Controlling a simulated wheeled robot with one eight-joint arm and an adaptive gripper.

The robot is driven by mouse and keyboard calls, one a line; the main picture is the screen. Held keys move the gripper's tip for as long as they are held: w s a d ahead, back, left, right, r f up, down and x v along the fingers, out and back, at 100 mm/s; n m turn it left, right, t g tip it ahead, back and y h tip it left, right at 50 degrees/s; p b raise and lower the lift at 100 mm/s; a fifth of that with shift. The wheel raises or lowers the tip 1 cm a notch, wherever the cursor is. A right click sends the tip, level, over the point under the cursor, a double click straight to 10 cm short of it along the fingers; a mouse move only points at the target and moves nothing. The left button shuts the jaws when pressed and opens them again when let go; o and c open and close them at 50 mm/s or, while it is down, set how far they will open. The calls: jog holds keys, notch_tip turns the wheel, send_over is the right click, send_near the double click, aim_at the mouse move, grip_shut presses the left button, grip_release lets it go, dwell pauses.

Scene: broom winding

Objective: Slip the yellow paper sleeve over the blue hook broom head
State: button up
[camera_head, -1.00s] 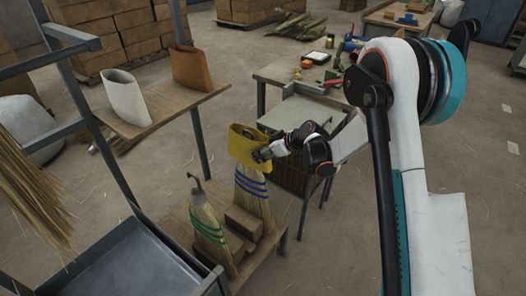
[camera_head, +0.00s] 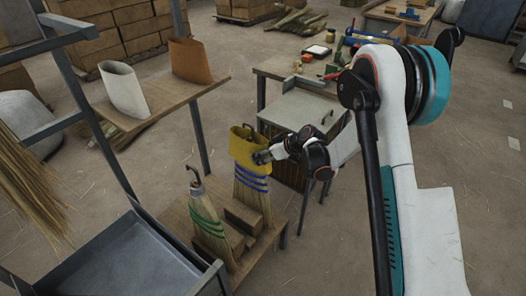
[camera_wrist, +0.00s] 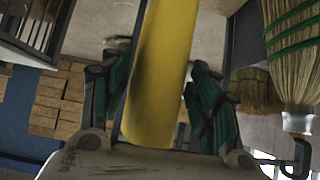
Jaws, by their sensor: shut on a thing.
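The yellow paper sleeve (camera_head: 250,150) stands upright around the top of the broom head with blue bands (camera_head: 253,190). A small dark hook shows at the sleeve's top opening. The blue bands and the straw below show under the sleeve's lower edge; the broom's upper part is hidden inside. My gripper (camera_head: 262,157) is shut on the sleeve's right side. In the wrist view the sleeve (camera_wrist: 160,75) runs between my two fingers. A second broom head, green-banded with a bare hook (camera_head: 208,220), stands just left; it also shows in the wrist view (camera_wrist: 290,40).
Both brooms stand on a low wooden bench with wooden blocks (camera_head: 243,216). A shelf at upper left holds a white sleeve (camera_head: 123,88) and an orange-brown sleeve (camera_head: 190,61). A grey metal tray cart (camera_head: 130,262) fills the lower left. A cluttered workbench (camera_head: 285,66) stands behind.

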send_over(264, 188)
jog(key=shift+w+a+f, duration=0.1)
jog(key=shift+f, duration=2)
jog(key=shift+w+a+f, duration=0.1)
jog(key=shift+f, duration=2)
jog(key=shift+f, duration=0.1)
jog(key=shift+f, duration=5.3)
jog(key=shift+f, duration=0.8)
jog(key=o, duration=0.9)
jog(key=shift+o, duration=0.2)
jog(key=shift+s, duration=0.1)
jog(key=v, duration=1.2)
